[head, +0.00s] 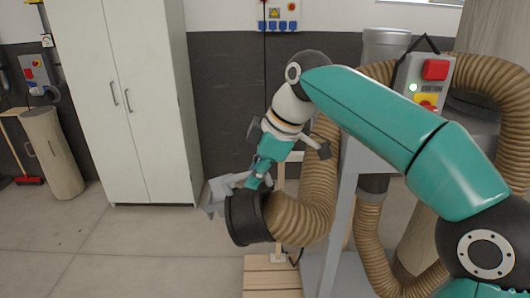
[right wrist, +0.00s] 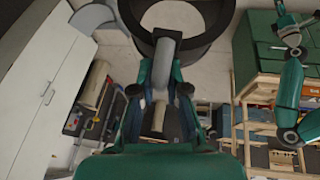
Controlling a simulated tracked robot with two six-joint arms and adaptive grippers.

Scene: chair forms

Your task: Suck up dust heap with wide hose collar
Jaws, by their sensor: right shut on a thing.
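The wide hose collar (head: 243,216) is a dark, open-mouthed ring on the end of a ribbed tan hose (head: 312,190). My right gripper (head: 259,176) is shut on the collar's grey handle. In the right wrist view, the gripper (right wrist: 160,88) has its fingers on both sides of the bent grey handle (right wrist: 164,58), and the dark collar (right wrist: 208,47) shows beyond it. The collar is held above the floor, its mouth facing left in the head view. I see no dust heap in either view.
A white cabinet (head: 125,100) stands at the back left. A grey extractor with a switch box (head: 423,80) stands at the right. A wooden slatted piece (head: 270,278) lies below the collar.

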